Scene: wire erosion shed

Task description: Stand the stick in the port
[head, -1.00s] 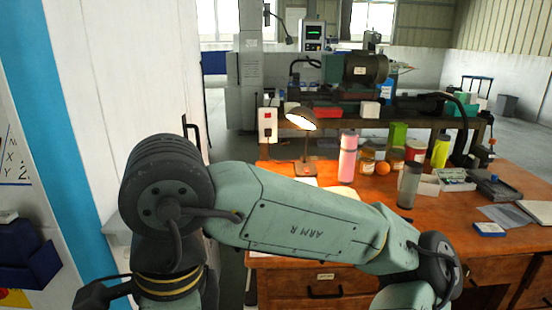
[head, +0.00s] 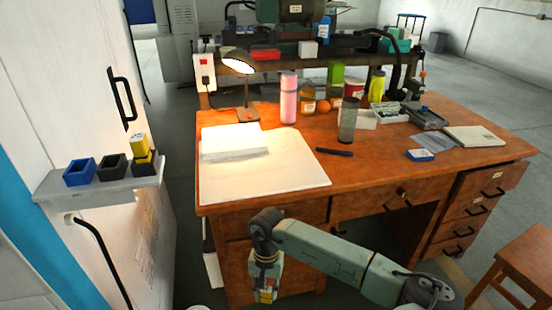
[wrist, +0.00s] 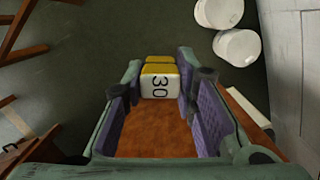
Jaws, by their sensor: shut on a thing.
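The stick (wrist: 160,82) is a small yellow block with a white face marked "30"; it lies between the fingertips in the wrist view. My gripper (wrist: 160,88) is shut on it. In the head view my gripper (head: 265,288) hangs in front of the desk, below its top, with a bit of the yellow stick (head: 266,296) showing at the fingers. On the wall shelf at left are a blue open port (head: 79,172), a black open port (head: 113,167), and a third dark port (head: 146,166) with a yellow block (head: 139,146) standing in it. My gripper is right of and lower than these.
The wall shelf (head: 70,197) has a black handle (head: 122,97) above it. The wooden desk (head: 370,180) carries a lit lamp (head: 240,62), papers, a pink bottle (head: 288,98) and a grey cylinder (head: 347,122). A stool (head: 525,258) stands at right. White buckets (wrist: 237,46) stand on the floor.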

